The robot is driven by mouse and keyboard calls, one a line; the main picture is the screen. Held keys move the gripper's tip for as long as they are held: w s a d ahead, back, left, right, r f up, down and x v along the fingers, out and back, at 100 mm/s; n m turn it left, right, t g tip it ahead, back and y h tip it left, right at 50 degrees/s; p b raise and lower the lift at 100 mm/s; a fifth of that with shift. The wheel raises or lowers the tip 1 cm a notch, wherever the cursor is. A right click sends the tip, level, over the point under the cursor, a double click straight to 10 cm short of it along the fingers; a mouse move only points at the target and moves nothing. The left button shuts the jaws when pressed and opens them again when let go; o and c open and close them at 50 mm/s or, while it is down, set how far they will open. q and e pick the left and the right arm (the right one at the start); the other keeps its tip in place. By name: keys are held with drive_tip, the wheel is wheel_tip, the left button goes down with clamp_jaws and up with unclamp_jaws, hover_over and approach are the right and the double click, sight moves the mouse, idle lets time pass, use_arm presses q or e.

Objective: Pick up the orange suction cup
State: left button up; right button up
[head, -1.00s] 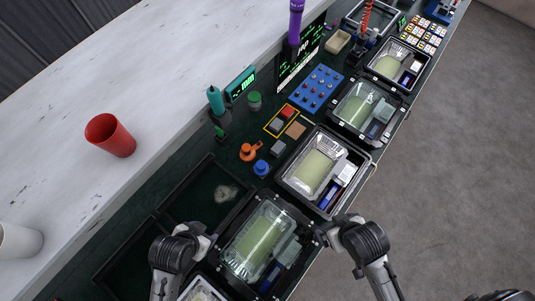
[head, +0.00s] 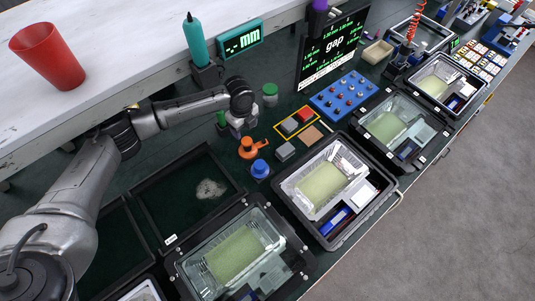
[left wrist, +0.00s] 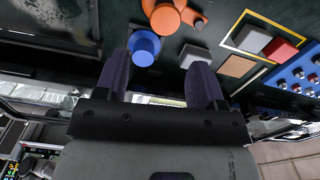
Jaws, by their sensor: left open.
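The orange suction cup (head: 250,149) stands on the dark bench mat, with a small orange arm pointing right. A blue round cup (head: 260,169) stands just in front of it. My left gripper (head: 238,128) is above and just behind the orange cup, apart from it. In the left wrist view the left gripper (left wrist: 161,82) is open and empty, its two dark fingers spread. That view shows the orange cup (left wrist: 166,17) at the top edge, partly cut off, beyond the fingertips, and the blue cup (left wrist: 143,47) by the left finger. My right gripper is out of view.
A grey block (head: 285,151) and a tan square (head: 311,137) lie right of the orange cup. Housings (head: 330,190) line the front edge. A teal tool (head: 197,42) and green-lidded jar (head: 270,93) stand behind.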

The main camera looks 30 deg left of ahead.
sight(247, 141)
use_arm(q)
drive_tip(key=shift+w+a+f, duration=0.15)
drive_tip(key=shift+w, duration=0.15)
drive_tip(key=shift+w+f, duration=0.1)
drive_tip(key=shift+f, duration=0.3)
wheel_tip(247, 141, down, 8)
drive_tip(key=shift+r+b, duration=0.2)
drive_tip(key=shift+b, duration=0.45)
drive_tip(key=shift+f+b, duration=0.4)
drive_tip(key=shift+f, duration=2.1)
drive_tip(key=shift+r, duration=0.1)
clamp_jaws()
